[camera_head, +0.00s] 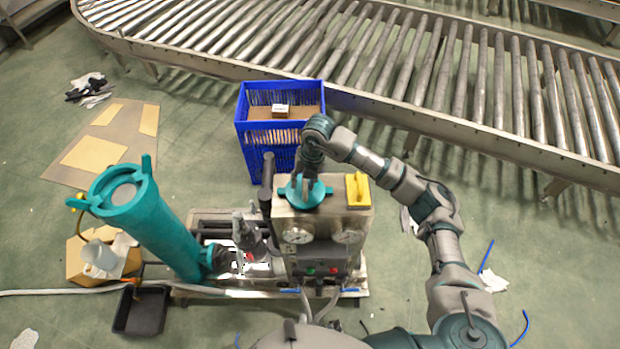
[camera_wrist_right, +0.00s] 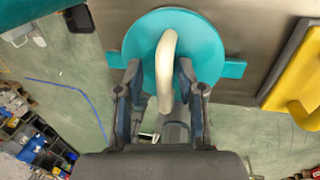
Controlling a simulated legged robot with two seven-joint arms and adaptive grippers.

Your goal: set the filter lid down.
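The filter lid (camera_head: 318,197) is a teal disc with side tabs, and it appears to lie flat on top of the metal cabinet (camera_head: 284,210). In the right wrist view the lid (camera_wrist_right: 140,40) shows its pale curved handle (camera_wrist_right: 165,70). My right gripper (camera_head: 308,175) is above the lid. Its fingers (camera_wrist_right: 163,75) stand on either side of the handle, spread apart, with a visible gap on the left. The teal filter housing (camera_head: 160,230) leans at the left, its top uncovered and a pale round element inside. My left gripper is not in view.
A yellow handled object (camera_head: 357,190) sits on the cabinet right of the lid; it also shows in the wrist view (camera_wrist_right: 300,75). A blue crate (camera_head: 243,135) with a small box stands behind. A roller conveyor (camera_head: 440,80) crosses the back. A black tray (camera_head: 140,312) lies front left.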

